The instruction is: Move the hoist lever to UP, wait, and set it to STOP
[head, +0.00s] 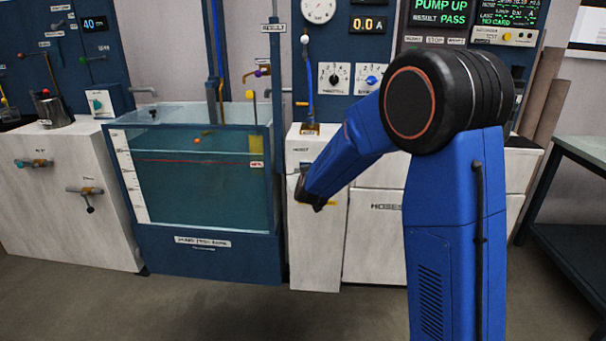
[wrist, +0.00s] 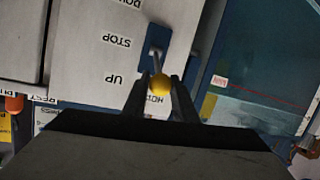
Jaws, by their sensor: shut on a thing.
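The hoist lever has a yellow ball knob (wrist: 160,84) and a thin stem rising from a blue slotted plate (wrist: 155,42). The wrist view is upside down. Beside the lever, the panel carries the labels STOP (wrist: 118,41) and UP (wrist: 113,79), with another partly cut off at the top edge. The knob lies about level with the UP label in this view. My gripper (wrist: 159,92) is shut on the knob, one finger on each side. In the head view my blue arm hides the lever and the jaws, in front of the white hoist cabinet (head: 317,262).
A glass-sided water tank (head: 205,195) stands just left of the cabinet; a small orange ball (head: 197,141) shows at it. Gauges and a screen (head: 438,18) reading PUMP UP, RESULT PASS are on the wall. A dark table (head: 580,150) is at right. The floor in front is clear.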

